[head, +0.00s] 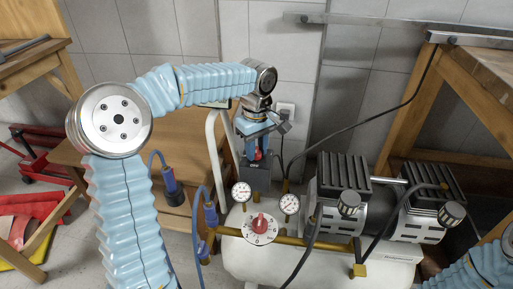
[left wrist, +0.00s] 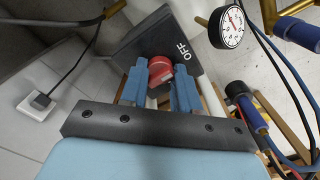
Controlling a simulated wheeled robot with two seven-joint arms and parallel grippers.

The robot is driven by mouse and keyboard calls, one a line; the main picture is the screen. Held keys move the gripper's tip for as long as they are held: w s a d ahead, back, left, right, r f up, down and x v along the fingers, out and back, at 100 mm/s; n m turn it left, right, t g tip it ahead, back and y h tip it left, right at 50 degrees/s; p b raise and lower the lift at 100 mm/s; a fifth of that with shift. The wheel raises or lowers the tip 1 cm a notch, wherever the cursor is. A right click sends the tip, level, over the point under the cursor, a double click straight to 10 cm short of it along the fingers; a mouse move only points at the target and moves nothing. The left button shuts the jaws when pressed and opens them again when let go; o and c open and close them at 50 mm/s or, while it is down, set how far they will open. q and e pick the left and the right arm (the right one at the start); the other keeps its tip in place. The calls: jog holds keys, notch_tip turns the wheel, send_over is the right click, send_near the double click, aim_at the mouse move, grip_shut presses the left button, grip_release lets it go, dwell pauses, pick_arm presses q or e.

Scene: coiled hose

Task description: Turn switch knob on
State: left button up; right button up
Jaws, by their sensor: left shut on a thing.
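The switch is a dark grey box (head: 257,177) on the compressor in the head view, below my left gripper (head: 257,150). In the left wrist view the box (left wrist: 150,42) bears the white word OFF on its face. Its red knob (left wrist: 160,72) sits between the two blue fingers of my left gripper (left wrist: 160,86), which is shut on it. A small bit of the red knob (head: 258,155) also shows in the head view. The fingers hide part of the knob. My right gripper is out of view.
The white compressor tank (head: 320,262) carries a gauge (head: 241,192), a second gauge (head: 290,204), a red-handled dial (head: 259,224) and a black motor (head: 345,200). Blue hoses (head: 209,213) and dark cables run close by. Wooden benches stand at left and right.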

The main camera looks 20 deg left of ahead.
pick_arm(q)
jog(key=shift+m, duration=0.5)
grip_shut()
jog(key=m+p, duration=0.2)
jog(key=m, duration=0.1)
jog(key=shift+r, duration=0.1)
jog(key=m+p, duration=0.2)
jog(key=m, duration=0.3)
jog(key=m+p, duration=0.2)
jog(key=m, duration=0.2)
jog(key=shift+m, duration=0.4)
jog(key=m+p, duration=0.1)
jog(key=m, duration=0.3)
jog(key=o, duration=1)
grip_release()
